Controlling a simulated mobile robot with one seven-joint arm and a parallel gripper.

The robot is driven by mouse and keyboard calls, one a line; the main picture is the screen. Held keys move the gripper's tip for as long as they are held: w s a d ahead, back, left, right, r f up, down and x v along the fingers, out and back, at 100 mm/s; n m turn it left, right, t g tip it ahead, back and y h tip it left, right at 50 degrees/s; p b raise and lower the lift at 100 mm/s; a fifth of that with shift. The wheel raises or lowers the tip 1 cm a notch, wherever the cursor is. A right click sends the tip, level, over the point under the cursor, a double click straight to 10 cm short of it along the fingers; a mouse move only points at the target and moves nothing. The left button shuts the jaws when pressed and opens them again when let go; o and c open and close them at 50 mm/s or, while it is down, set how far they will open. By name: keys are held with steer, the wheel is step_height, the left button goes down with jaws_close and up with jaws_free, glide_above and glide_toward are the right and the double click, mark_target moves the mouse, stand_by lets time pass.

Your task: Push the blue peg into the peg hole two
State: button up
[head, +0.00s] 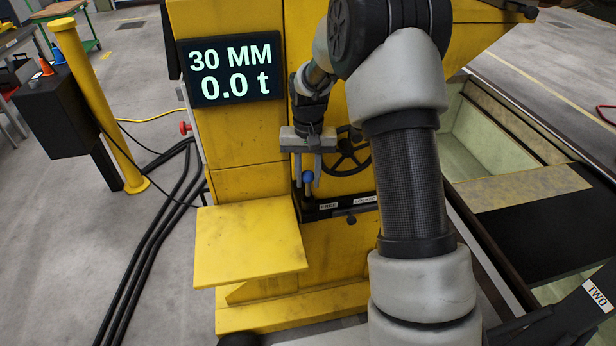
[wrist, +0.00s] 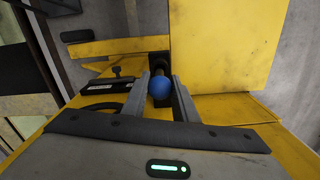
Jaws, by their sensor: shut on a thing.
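The blue peg (head: 308,177) has a round blue head and a darker shaft below it. My gripper (head: 307,184) is shut on the peg, in front of the yellow machine. The wrist view shows the peg's blue head (wrist: 160,87) between the two grey fingers of my gripper (wrist: 160,92). The peg's lower end lies by a dark slot beside the bar marked FREE and LOCKED (head: 340,206); I cannot tell whether it sits in a hole. A sign marked TWO (head: 597,296) is at the far lower right. No hole two is clearly visible.
The yellow machine (head: 235,160) carries a display (head: 231,71) reading 30 MM and 0.0 t. A yellow post (head: 97,105) and black cables (head: 150,225) are left.

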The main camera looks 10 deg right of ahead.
mark_target(308, 195)
steer(key=shift+f+b, duration=1.55)
steer(key=shift+f, duration=0.7)
steer(key=o, duration=1.2)
steer(key=shift+c, duration=0.2)
steer(key=shift+r, duration=0.1)
step_height(308, 195, up, 17)
steer(key=shift+r, duration=0.15)
